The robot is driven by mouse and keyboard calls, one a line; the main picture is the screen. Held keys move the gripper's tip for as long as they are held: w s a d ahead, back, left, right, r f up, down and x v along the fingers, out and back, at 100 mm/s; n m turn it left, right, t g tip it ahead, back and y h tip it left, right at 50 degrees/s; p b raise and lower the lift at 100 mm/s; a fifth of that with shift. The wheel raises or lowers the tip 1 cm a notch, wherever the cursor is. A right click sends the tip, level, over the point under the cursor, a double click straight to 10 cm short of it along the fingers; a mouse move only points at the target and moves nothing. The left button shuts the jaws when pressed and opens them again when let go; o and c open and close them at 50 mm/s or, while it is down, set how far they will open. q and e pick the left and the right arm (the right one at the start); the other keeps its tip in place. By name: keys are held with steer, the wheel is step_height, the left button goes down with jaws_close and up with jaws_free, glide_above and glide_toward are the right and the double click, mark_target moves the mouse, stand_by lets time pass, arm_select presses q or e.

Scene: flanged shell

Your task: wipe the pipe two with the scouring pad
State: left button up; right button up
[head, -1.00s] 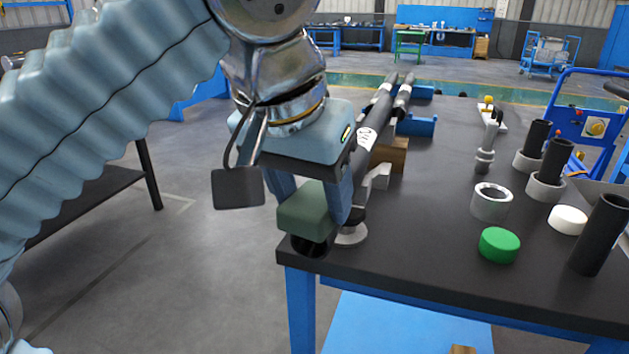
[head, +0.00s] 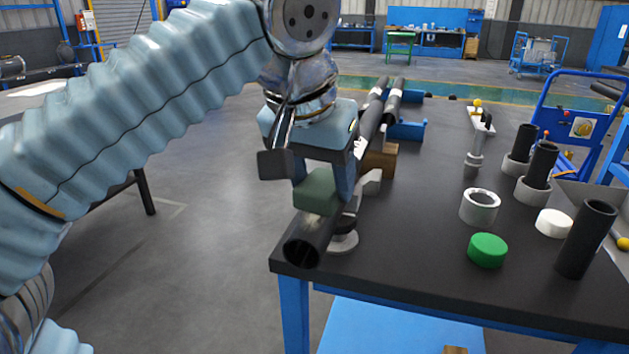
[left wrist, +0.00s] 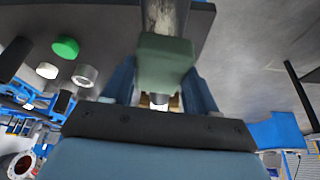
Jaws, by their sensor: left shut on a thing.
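My left gripper (head: 328,185) is shut on a dark green scouring pad (head: 316,192). I cannot tell whether the pad touches the pipe. In the left wrist view the pad (left wrist: 165,63) is between the fingers, with the worn grey pipe (left wrist: 165,16) beyond it. A second dark pipe (head: 396,92) lies alongside, farther back. Which one is pipe two cannot be told. My right gripper is not in view.
The dark table (head: 420,245) carries a green cap (head: 487,250), a grey ring (head: 480,207), a white disc (head: 554,223) and an upright black tube (head: 586,240) on the right. A wooden block (head: 381,161) and a blue holder (head: 407,130) stand by the pipes.

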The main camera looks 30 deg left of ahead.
arm_select(q)
steer(key=shift+w, duration=0.25)
steer(key=shift+r, duration=2.95)
